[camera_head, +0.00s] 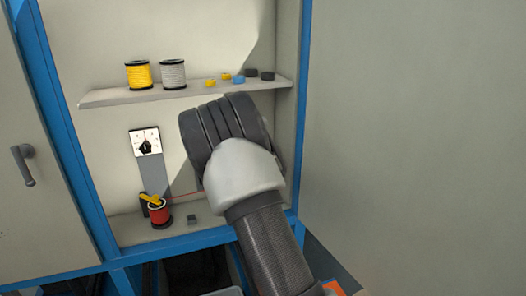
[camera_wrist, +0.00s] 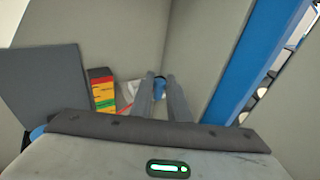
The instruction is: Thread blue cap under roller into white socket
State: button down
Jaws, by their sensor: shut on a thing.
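In the wrist view my gripper (camera_wrist: 160,77) has its two fingers close together around a small blue piece, which looks like the blue cap (camera_wrist: 159,90). In the head view my arm and wrist cover the fingers and whatever they hold. A thin red cable (camera_head: 187,193) runs right from the red spool (camera_head: 159,212) and disappears behind my wrist. I cannot make out the roller or the white socket in either view; my arm hides the right part of the lower bay.
An upper shelf (camera_head: 103,98) holds a yellow spool (camera_head: 138,75), a white spool (camera_head: 173,74) and several small yellow, blue and black pieces. A small dark block (camera_head: 192,219) lies nearby. A blue frame post (camera_wrist: 245,65) bounds the right side.

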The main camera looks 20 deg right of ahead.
jog(key=w+p, duration=0.1)
jog(key=w, duration=0.1)
jog(key=w+p, duration=0.2)
jog(key=w, duration=0.1)
jog(key=w+p, duration=0.1)
jog(key=w, duration=0.1)
jog(key=shift+w+d+r, duration=0.1)
jog(key=shift+w+r, duration=0.15)
jog(key=shift+w, duration=0.1)
jog(key=shift+w+f+b, duration=0.15)
jog(key=shift+f+b, duration=0.4)
jog(key=shift+f, duration=0.25)
jog(key=shift+f+b, duration=1.05)
jog(key=shift+b, duration=0.3)
jog(key=shift+f+b, duration=0.25)
jog(key=shift+b, duration=0.25)
jog(key=c, duration=1.6)
grip_release()
